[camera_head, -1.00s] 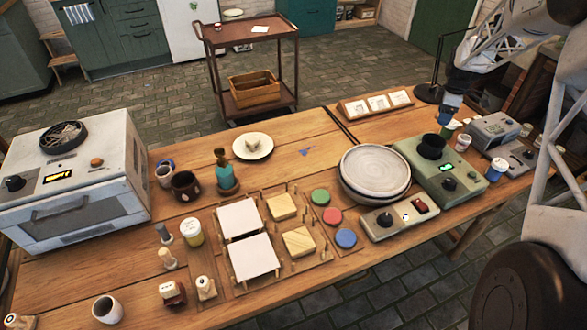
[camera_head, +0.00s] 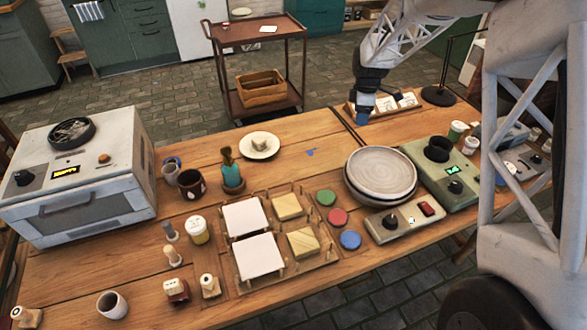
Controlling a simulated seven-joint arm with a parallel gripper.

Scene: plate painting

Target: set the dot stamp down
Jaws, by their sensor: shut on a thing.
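My gripper (camera_head: 363,111), with blue tips, is high at the upper right of the table, in front of the card rack. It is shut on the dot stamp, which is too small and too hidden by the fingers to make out. Similar small stamps stand upright at the table's front left: a dark red-based one (camera_head: 177,292), a wooden one (camera_head: 210,287) and one at the corner (camera_head: 27,318).
Two white tiles (camera_head: 256,258) lie on a wooden rack. Three ink pads, green (camera_head: 326,197), red (camera_head: 337,217) and blue (camera_head: 350,240), sit beside it. Stacked plates (camera_head: 381,172) stand to the right. Bare wood (camera_head: 300,135) lies behind the rack.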

